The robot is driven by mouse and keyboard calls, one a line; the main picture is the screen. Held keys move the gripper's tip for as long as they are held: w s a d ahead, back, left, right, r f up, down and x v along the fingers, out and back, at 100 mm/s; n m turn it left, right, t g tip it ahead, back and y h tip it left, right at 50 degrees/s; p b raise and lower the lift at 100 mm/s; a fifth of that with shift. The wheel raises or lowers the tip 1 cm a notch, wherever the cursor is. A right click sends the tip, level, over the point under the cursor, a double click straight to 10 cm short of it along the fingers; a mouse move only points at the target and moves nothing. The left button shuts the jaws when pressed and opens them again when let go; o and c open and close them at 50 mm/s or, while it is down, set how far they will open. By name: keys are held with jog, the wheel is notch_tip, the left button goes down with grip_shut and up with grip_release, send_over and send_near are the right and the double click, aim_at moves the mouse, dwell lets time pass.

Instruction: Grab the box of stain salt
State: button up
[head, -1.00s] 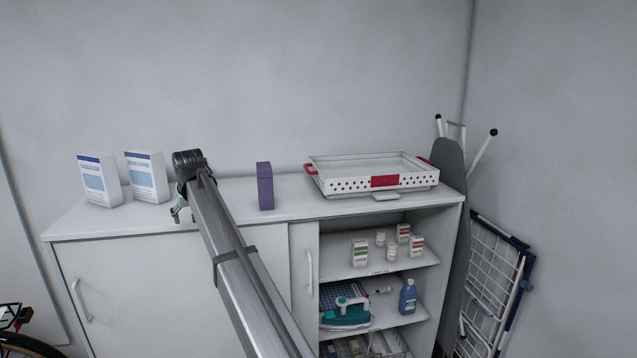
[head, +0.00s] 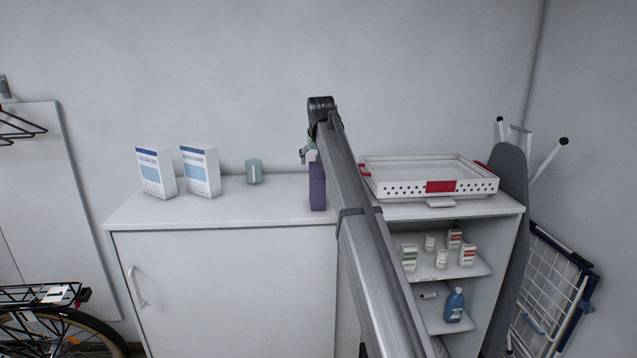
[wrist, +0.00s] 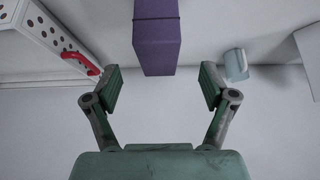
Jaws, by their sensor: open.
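A purple box (head: 317,188) stands upright on the white cabinet top, partly hidden behind my arm in the head view. No label on it can be read; it may be the stain salt. In the wrist view the purple box (wrist: 157,38) is straight ahead, roughly centred between the fingers. My gripper (wrist: 161,80) is open and empty, with the near end of the box just beyond the fingertips. In the head view my gripper (head: 307,154) is at the upper part of the box, mostly hidden by the arm.
Two white boxes with blue labels (head: 155,173) (head: 201,171) and a teal cup (head: 254,172) stand to the left. A white perforated tray with red handles (head: 428,180) sits close on the right. Bottles and small boxes fill the open shelves below.

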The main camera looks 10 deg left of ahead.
aim_at(317, 168)
jog(key=p+x, duration=0.1)
jog(key=x, duration=0.3)
jog(key=shift+w, duration=0.1)
jog(key=shift+p+x, duration=1.8)
jog(key=shift+x, duration=0.95)
jog(key=shift+d, duration=0.15)
jog(key=c, duration=1.4)
